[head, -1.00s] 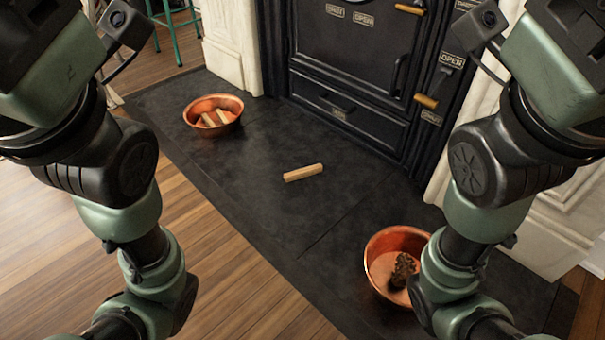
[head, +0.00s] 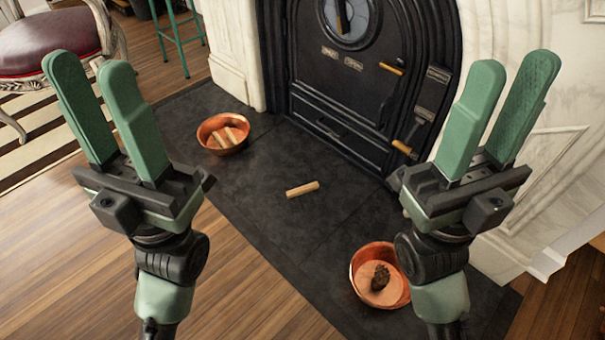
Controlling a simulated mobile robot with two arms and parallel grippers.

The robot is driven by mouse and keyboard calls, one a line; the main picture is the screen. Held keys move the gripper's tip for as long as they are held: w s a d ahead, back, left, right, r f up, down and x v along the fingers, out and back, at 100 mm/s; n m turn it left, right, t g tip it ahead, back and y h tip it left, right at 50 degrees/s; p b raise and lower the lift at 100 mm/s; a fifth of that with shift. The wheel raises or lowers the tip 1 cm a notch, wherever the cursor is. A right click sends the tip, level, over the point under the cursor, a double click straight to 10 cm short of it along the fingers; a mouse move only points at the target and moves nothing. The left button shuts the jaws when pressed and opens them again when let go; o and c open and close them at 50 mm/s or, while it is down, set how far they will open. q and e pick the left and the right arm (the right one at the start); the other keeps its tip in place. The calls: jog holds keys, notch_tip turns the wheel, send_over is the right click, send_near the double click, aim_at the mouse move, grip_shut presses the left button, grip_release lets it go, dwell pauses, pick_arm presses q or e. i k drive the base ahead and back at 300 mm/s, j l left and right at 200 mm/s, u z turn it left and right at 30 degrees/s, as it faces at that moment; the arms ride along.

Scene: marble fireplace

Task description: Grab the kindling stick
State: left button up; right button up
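A pale wooden kindling stick (head: 302,189) lies alone on the dark hearth slab (head: 265,205), between two copper bowls. More pale sticks (head: 227,138) lie in the far copper bowl (head: 213,148) at the back left. My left gripper (head: 122,118) is raised with its green fingers pointing up, apart and empty, left of the stick. My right gripper (head: 497,115) is also raised, fingers up, apart and empty, right of the stick. Neither gripper touches anything.
A near copper bowl (head: 361,289) holds a dark pine cone (head: 380,277). The black stove (head: 345,80) with its handles stands behind the hearth, framed by white marble (head: 545,150). A red-seated chair (head: 50,45) stands back left. The wooden floor (head: 240,275) in front is clear.

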aim_at(314, 187)
jog(key=i+j, duration=0.15)
jog(key=j, duration=0.2)
jog(key=i+j+z, duration=0.1)
jog(key=j, duration=0.3)
jog(key=i+j+z, duration=0.1)
jog(key=i+j, duration=0.15)
jog(key=j, duration=0.15)
jog(key=i+j, duration=0.15)
jog(key=j, duration=0.25)
jog(key=i+j+z, duration=0.1)
jog(key=j, duration=0.25)
